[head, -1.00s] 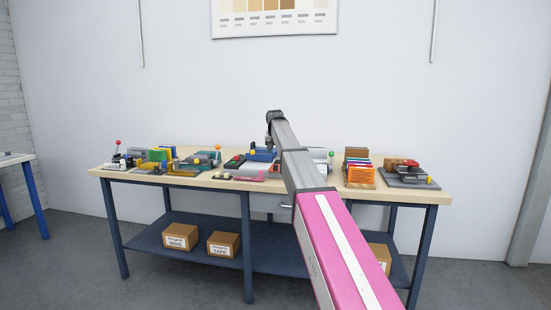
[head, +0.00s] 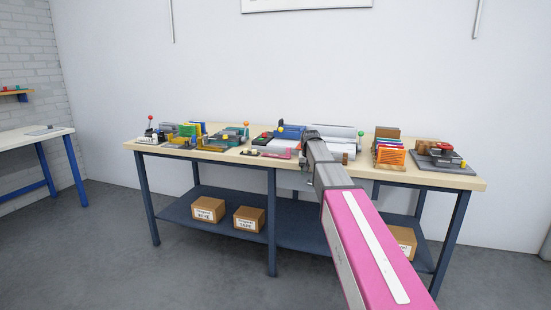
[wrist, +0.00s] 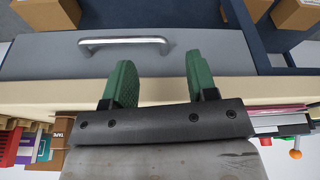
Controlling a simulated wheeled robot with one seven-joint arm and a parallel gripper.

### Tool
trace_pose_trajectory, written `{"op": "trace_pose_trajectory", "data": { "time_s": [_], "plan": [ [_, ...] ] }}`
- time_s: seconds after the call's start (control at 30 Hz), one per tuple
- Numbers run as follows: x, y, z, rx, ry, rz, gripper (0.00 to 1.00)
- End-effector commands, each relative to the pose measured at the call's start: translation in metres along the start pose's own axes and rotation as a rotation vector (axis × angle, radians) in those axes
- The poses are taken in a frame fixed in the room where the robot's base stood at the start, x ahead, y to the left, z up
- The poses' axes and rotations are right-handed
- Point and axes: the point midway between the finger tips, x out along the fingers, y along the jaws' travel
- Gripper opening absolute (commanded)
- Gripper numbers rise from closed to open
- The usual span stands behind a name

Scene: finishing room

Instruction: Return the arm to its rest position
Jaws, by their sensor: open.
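My arm, grey with a pink section, reaches from the lower right of the head view toward the front of the workbench (head: 455,182). Its end is at the bench's front edge, and the fingers are hidden there. In the wrist view my gripper (wrist: 158,84) shows two green fingers standing well apart with nothing between them. Beyond the fingertips are a grey drawer front with a metal handle (wrist: 124,42) and the pale bench edge. The fingers look apart from the handle.
Cardboard boxes (head: 249,219) stand on the lower shelf. Another table (head: 30,138) is at the left. The floor in front is clear.

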Motion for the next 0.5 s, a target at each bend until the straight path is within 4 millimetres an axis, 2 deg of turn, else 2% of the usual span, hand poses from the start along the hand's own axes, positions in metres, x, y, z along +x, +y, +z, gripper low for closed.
{"op": "trace_pose_trajectory", "data": {
  "time_s": [0.03,0.3,0.5],
  "plan": [
    [0.018,0.006,0.035,-0.006,-0.020,0.000,0.53],
    [0.091,0.026,0.168,-0.042,-0.106,-0.006,0.53],
    [0.126,0.040,0.269,-0.067,-0.170,-0.014,0.53]
  ]
}}
